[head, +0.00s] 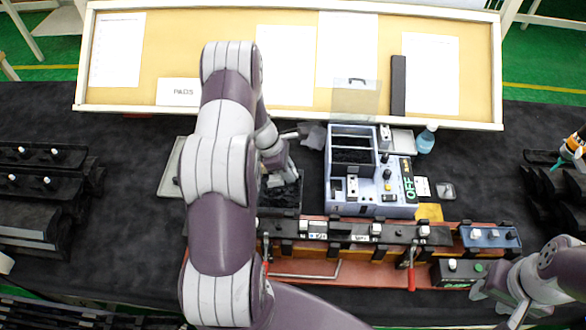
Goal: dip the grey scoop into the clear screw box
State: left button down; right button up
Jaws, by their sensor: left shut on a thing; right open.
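My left gripper (283,165) points down over a small box (281,211) with dark contents, which I take for the clear screw box, left of the blue-grey machine. The gripper is shut on a light grey piece (287,178), apparently the grey scoop, low at the box's mouth. My arm and gripper hide part of both, so I cannot tell whether the scoop touches the contents. My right gripper (497,302) is open and empty at the lower right, beside the fixture's right end.
The blue-grey machine (399,210) with a green OFF display stands right of the box. A long clip fixture (340,253) with red-handled clamps runs in front. A grey tray (168,182) lies left. A bottle (426,140) stands behind right. Black racks (40,190) flank the left.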

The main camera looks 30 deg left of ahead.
aim_at(276, 179)
pick_arm(q)
jog(key=shift+s+a+f+b, duration=0.2)
jog(key=shift+s+f+b, duration=0.1)
jog(key=shift+f, duration=0.1)
jog(key=shift+w+f+b, duration=0.1)
jog(key=shift+f+b, duration=0.1)
jog(key=shift+b, duration=0.15)
jog(key=f+b, duration=0.1)
jog(key=b, duration=0.1)
jog(key=f+t+h+b, duration=0.1)
jog(key=b, duration=0.1)
jog(key=shift+a+f+h, duration=0.2)
jog(key=shift+a+h, duration=0.05)
jog(key=shift+h, duration=0.05)
jog(key=shift+f+b, duration=0.25)
jog(key=shift+b, duration=0.15)
jog(key=f+b, duration=0.1)
jog(key=a+f+b, duration=0.1)
jog(key=f, duration=0.1)
jog(key=shift+s+a, duration=0.1)
jog(key=shift+s, duration=0.1)
jog(key=shift+f, duration=0.25)
jog(key=shift+r, duration=0.15)
dwell(0.7)
